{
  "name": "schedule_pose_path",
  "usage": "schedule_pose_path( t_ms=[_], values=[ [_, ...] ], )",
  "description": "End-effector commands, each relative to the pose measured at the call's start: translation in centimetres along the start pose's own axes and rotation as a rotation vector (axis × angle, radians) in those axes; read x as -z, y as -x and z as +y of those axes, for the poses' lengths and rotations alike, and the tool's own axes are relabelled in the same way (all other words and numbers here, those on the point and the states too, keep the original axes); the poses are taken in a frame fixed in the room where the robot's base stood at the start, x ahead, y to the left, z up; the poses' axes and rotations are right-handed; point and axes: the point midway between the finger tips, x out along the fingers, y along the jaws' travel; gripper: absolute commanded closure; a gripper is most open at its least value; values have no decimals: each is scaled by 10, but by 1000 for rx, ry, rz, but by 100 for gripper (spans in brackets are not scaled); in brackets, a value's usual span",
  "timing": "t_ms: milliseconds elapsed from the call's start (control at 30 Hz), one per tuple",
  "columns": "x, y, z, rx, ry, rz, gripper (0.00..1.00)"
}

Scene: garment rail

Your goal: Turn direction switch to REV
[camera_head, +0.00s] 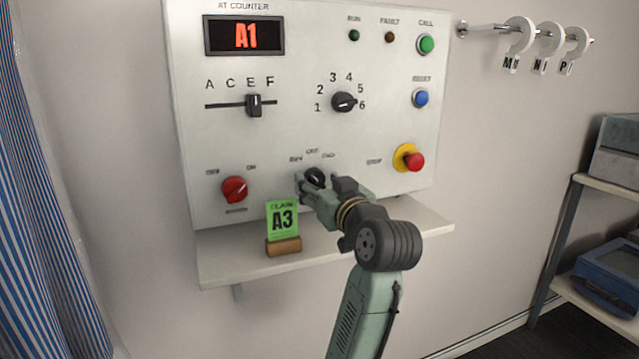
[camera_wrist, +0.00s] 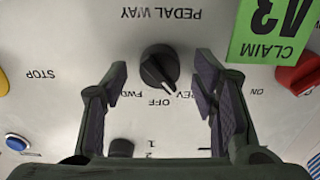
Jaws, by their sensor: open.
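The direction switch is a black rotary knob (camera_wrist: 158,68) low on the panel, with FWD, OFF and REV around it; the wrist view shows it upside down. Its white pointer mark lies toward the REV side, between OFF and REV and nearer REV. It also shows partly in the head view (camera_head: 314,176), mostly hidden by my gripper. My gripper (camera_wrist: 161,76) is open, with one finger on each side of the knob and a visible gap to it. In the head view my gripper (camera_head: 318,187) is at the panel's lower middle.
A green A3 claim card (camera_head: 282,219) stands on the shelf (camera_head: 375,230) just left of my gripper. A red knob (camera_head: 234,189) is farther left. A red stop button (camera_head: 414,161) is to the right. A numbered selector (camera_head: 344,102) is above.

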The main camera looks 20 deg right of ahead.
Motion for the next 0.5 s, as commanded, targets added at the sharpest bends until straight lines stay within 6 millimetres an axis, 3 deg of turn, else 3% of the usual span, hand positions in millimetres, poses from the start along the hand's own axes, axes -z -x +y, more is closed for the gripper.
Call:
schedule_pose_path(
  t_ms=[500],
  values=[
    [0, 98, 1, -3, 2, 2, 46]
  ],
)
